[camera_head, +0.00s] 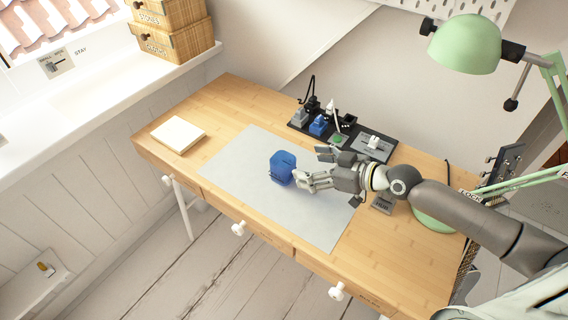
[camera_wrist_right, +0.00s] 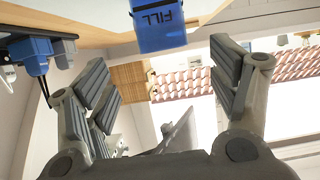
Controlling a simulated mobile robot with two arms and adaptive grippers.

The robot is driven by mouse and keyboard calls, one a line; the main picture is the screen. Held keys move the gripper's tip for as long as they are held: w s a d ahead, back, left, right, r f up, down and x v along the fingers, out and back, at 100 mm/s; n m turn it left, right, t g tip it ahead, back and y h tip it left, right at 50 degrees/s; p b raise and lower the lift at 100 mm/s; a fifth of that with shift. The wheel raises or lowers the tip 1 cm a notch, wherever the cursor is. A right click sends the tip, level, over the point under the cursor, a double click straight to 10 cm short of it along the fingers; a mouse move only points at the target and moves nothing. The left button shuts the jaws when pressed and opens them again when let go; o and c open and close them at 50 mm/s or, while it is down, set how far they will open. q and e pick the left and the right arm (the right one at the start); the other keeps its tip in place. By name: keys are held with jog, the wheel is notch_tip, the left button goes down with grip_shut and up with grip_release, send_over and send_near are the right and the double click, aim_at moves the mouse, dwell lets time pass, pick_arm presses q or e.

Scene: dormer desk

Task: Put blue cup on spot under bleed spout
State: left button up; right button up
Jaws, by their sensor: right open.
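The blue cup (camera_head: 283,167) stands on the grey mat in the middle of the desk. It also shows at the top of the right wrist view (camera_wrist_right: 158,30), with upside-down "FILL" lettering. My right gripper (camera_head: 309,166) is open and empty just right of the cup, its fingers pointing toward it. In the wrist view the cup appears beyond the spread fingers (camera_wrist_right: 163,75), apart from both. I cannot tell for certain which part is the bleed spout. My left gripper is not in view.
A white pad (camera_head: 177,134) lies at the desk's left. A green lamp (camera_head: 466,44) overhangs the right. The mat (camera_head: 235,165) is clear left of the cup.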

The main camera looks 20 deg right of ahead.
aim_at(275, 160)
jog(key=x, duration=0.3)
jog(key=shift+w+a, duration=0.1)
jog(key=shift+a, duration=0.2)
jog(key=shift+w+a+f+p, duration=0.2)
jog(key=shift+w+f+p, duration=0.05)
jog(key=shift+w+p, duration=0.1)
jog(key=shift+w+a, duration=0.2)
jog(key=p+x, duration=0.1)
jog(key=x, duration=0.3)
jog(key=shift+w+a+f, duration=0.15)
jog(key=shift+f, duration=0.05)
jog(key=shift+c, duration=0.4)
jog(key=c, duration=1)
